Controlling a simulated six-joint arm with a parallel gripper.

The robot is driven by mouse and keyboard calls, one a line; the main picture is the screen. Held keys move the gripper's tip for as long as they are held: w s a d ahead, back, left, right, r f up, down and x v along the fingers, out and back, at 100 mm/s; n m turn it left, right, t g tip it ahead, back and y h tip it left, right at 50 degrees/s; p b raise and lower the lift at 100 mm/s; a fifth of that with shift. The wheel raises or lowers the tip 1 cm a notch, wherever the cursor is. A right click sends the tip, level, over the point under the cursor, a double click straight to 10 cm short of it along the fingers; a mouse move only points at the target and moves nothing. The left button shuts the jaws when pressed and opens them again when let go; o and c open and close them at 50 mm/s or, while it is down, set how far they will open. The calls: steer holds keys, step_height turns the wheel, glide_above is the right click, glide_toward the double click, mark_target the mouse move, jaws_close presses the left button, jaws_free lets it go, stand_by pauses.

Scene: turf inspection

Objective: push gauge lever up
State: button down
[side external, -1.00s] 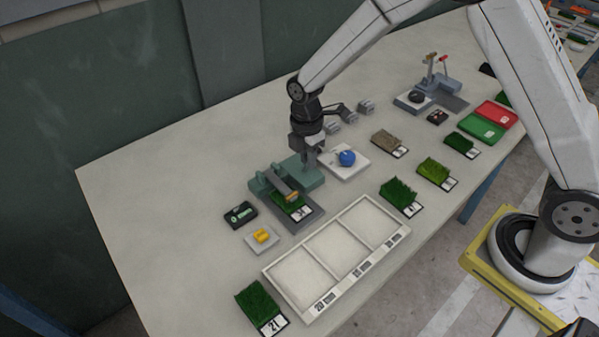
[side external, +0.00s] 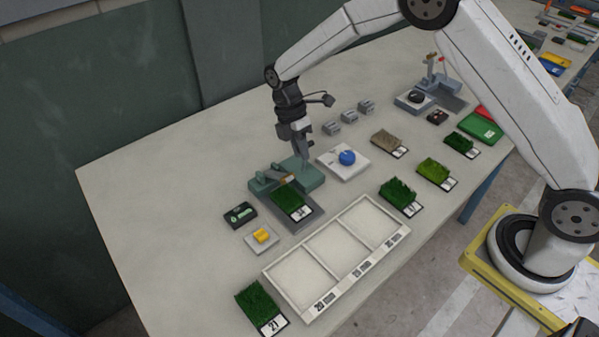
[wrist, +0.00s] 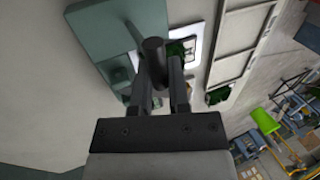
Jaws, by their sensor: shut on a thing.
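The gauge (side external: 313,178) is a teal-green device on the bench, with a grey plate in front. A green turf sample (side external: 289,201) with a white number label lies on that plate. The gauge's arm with a brown end (side external: 287,179) stands tilted up above the turf. My gripper (side external: 303,154) is over the back right of the gauge. In the wrist view my gripper (wrist: 161,75) is shut on the dark round lever handle (wrist: 153,50), whose rod runs toward the teal body (wrist: 118,32). The exact contact is partly hidden by the fingers.
A white three-compartment tray (side external: 338,257) lies in front of the gauge. A white pad with a blue knob (side external: 347,157) is close on the right. A yellow block (side external: 261,236) and a dark display box (side external: 240,214) are at the left. Several turf samples lie right.

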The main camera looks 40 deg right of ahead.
steer(key=shift+w+f, duration=0.15)
steer(key=shift+w, duration=1.4)
steer(key=shift+w+f, duration=0.25)
steer(key=shift+w, duration=0.25)
steer(key=shift+w+f, duration=0.2)
steer(key=shift+w, duration=0.25)
steer(key=c, duration=0.6)
jaws_free()
steer(key=shift+v, duration=3.95)
steer(key=shift+d, duration=0.1)
